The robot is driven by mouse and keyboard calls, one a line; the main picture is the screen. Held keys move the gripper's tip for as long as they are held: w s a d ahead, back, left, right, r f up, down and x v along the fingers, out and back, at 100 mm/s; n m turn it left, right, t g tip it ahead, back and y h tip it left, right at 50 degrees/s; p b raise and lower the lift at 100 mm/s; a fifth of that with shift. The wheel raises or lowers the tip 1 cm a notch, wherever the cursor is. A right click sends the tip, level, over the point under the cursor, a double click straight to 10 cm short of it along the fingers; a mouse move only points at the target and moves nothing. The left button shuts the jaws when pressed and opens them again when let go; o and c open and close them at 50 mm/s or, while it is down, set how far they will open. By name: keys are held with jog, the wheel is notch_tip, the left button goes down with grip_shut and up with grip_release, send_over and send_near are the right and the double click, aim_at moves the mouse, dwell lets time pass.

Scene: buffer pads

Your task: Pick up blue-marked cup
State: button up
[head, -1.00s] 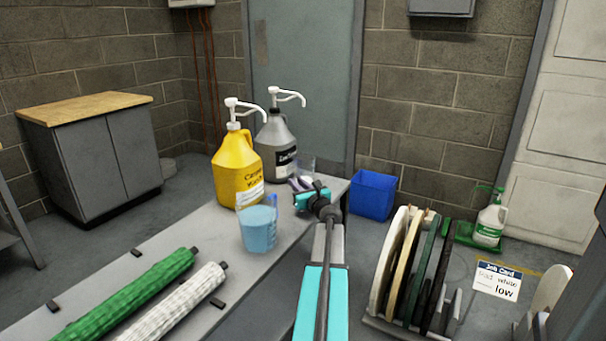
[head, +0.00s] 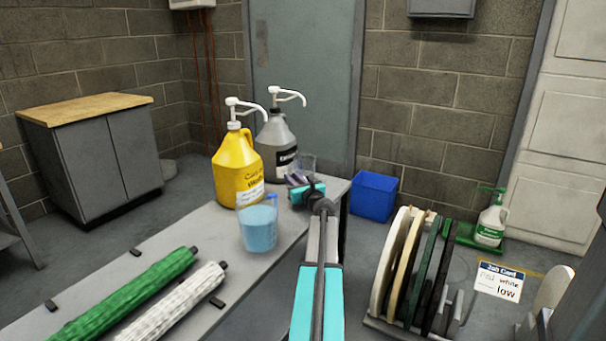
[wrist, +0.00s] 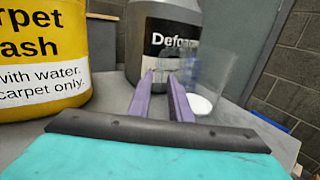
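A translucent blue cup (head: 257,230) with a blue handle stands on the grey bench, in front of the yellow jug. A second, clear cup (head: 303,164) stands by the grey jug, partly hidden behind my gripper (head: 296,182). The blue cup is outside the wrist view.
The yellow carpet wash jug (head: 236,172) and grey jug (head: 277,147) have white pumps. Green (head: 125,295) and white rollers (head: 175,302) lie at the bench's near end. A blue bin (head: 373,196), a rack of pads (head: 410,265) and a job card (head: 498,281) are to the right.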

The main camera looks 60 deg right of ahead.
jog(key=shift+b+x, duration=0.45)
jog(key=shift+x, duration=1.4)
jog(key=shift+a+r, duration=0.1)
grip_shut()
